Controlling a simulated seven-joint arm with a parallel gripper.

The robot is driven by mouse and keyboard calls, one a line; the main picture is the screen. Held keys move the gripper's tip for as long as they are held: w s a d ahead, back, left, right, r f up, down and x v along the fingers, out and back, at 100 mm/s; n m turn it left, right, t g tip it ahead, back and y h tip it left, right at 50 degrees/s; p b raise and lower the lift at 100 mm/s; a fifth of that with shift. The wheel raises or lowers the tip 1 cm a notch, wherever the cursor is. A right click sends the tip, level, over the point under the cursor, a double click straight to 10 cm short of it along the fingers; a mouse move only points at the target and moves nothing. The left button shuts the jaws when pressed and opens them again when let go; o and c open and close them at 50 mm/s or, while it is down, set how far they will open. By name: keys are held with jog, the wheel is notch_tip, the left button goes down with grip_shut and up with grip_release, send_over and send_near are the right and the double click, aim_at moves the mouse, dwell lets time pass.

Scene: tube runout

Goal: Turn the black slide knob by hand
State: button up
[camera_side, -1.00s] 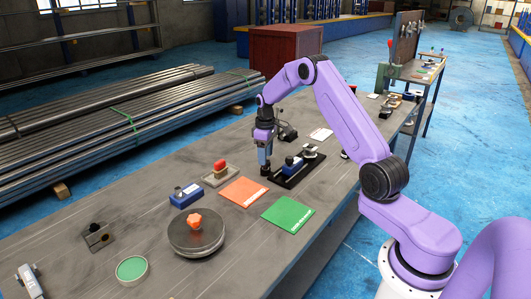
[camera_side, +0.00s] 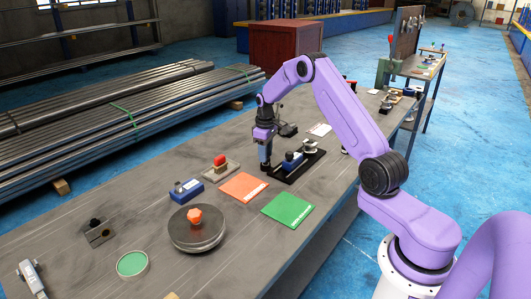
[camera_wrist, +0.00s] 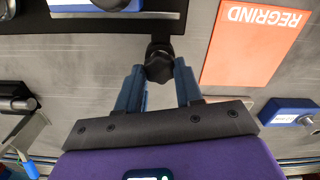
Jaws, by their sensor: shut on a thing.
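The black slide knob (camera_wrist: 158,65) shows in the wrist view between the blue fingertips of my gripper (camera_wrist: 159,78). It sits at the near end of a short black stem on the edge of the black slide base (camera_wrist: 120,23). My gripper is shut on the knob. In the side view my gripper (camera_side: 266,163) points down at the left end of the black slide base (camera_side: 312,165), which carries a blue block (camera_side: 292,160) and a metal part. The knob is mostly hidden by the fingers there.
An orange card (camera_side: 244,186) marked REGRIND and a green card (camera_side: 288,212) lie in front. A blue gauge block (camera_side: 186,191), a red-topped stand (camera_side: 220,166), a round plate with an orange knob (camera_side: 196,230) and a green disc (camera_side: 132,264) stand left. Bare bench lies between them.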

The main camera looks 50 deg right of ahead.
jog(key=shift+m, duration=0.7)
jog(key=o, duration=0.5)
jog(key=shift+m, duration=0.5)
jog(key=o, duration=0.4)
jog(key=shift+r, duration=3)
